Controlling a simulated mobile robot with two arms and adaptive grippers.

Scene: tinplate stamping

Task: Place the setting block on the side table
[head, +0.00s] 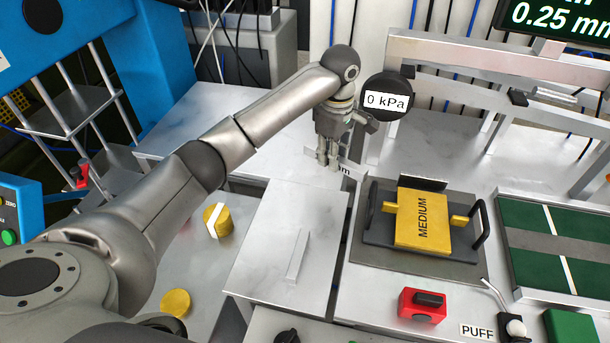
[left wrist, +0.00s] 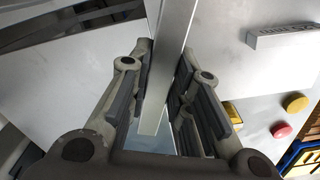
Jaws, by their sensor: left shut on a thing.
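My left gripper (head: 328,163) hangs over the pale work surface at the back, left of the round gauge. In the left wrist view its fingers (left wrist: 170,105) are shut on a long pale grey bar (left wrist: 172,55), which runs away between them. The bar may be the setting block, but no marking on it is readable. A pale surface (head: 185,120), perhaps the side table, lies to the left of the gripper. My right gripper is in neither view.
A yellow block marked MEDIUM (head: 422,219) sits in a dark tray (head: 380,232). The 0 kPa gauge (head: 387,97) is close beside my gripper. A white plate with a raised bar (head: 270,225) lies in front. A yellow cylinder (head: 218,221) and yellow disc (head: 175,303) stand left.

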